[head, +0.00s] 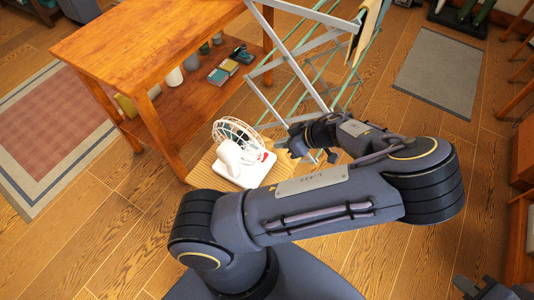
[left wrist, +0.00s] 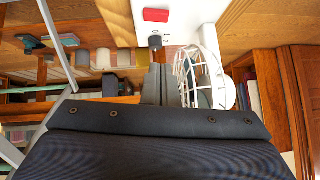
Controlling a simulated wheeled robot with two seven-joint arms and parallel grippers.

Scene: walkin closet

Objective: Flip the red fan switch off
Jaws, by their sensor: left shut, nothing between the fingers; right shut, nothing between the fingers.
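A white fan (head: 232,160) with a round wire cage stands on a small ribbed wooden stand. Its red switch (head: 263,156) sits on the white base, on the side facing my left gripper. My left gripper (head: 284,146) is shut and empty, just right of the fan base. In the left wrist view the red switch (left wrist: 155,15) shows at the top on the white base, beyond the shut fingertips (left wrist: 157,52). A dark knob (left wrist: 155,42) lies between the switch and the fingertips. Whether the fingers touch the base cannot be told. My right gripper (head: 480,288) shows partly at the bottom right, away from the fan.
A wooden table (head: 150,40) with a loaded lower shelf stands behind the fan at the left. A metal drying rack (head: 290,65) stands close behind my left gripper. The fan's wire cage (left wrist: 205,75) is close beside the fingers. Open floor lies right of the arm.

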